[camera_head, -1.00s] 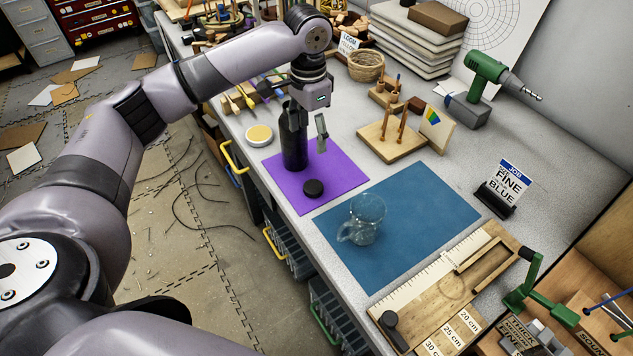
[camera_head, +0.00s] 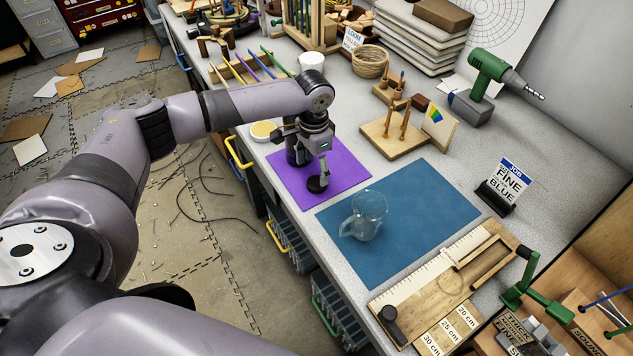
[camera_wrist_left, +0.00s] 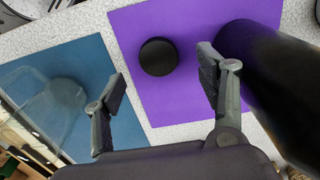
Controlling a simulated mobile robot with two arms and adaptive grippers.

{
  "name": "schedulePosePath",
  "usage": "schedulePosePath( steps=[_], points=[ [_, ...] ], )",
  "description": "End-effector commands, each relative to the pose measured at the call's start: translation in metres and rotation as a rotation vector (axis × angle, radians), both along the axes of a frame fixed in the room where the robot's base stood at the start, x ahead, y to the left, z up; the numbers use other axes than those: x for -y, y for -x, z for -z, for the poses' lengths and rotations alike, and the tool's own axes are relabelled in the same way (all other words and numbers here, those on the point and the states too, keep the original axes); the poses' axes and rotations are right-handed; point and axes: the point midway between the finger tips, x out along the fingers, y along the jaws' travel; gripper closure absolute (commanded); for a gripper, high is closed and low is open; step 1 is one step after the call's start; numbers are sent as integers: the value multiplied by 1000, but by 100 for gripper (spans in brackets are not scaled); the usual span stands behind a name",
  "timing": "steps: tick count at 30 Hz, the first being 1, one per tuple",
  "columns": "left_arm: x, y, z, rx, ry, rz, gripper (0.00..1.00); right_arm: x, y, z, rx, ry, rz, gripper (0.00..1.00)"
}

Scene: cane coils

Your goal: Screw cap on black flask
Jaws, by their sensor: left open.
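The black cap (camera_head: 316,185) lies on the purple mat (camera_head: 347,171). It also shows in the left wrist view (camera_wrist_left: 158,57), ahead of and between my fingertips, with nothing gripping it. The black flask (camera_head: 294,154) stands on the same mat, partly hidden behind my left gripper in the head view. In the left wrist view the flask (camera_wrist_left: 275,80) is at the right, close beside the right finger; whether they touch I cannot tell. My left gripper (camera_wrist_left: 162,80) is open and empty, pointing down above the cap (camera_head: 318,170). My right gripper is not in view.
A clear glass mug (camera_head: 367,217) stands on the blue mat (camera_head: 420,220), right of the purple mat. A shallow yellow-topped tin (camera_head: 263,130) is left of the flask. A wooden peg board (camera_head: 393,140) stands behind. The blue mat's right half is clear.

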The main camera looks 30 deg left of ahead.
Motion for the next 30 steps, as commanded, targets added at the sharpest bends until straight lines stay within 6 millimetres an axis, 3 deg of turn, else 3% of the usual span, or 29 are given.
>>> schedulePosePath(
  steps=[8, 19, 30],
  points=[
    [1, 1, 3, -2, 0, 0, 34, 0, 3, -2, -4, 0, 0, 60],
    [3, 2, 50, -2, 0, -1, 34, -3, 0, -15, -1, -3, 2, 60],
    [2, 2, 52, -1, 0, 0, 34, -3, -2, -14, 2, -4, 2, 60]
  ],
)
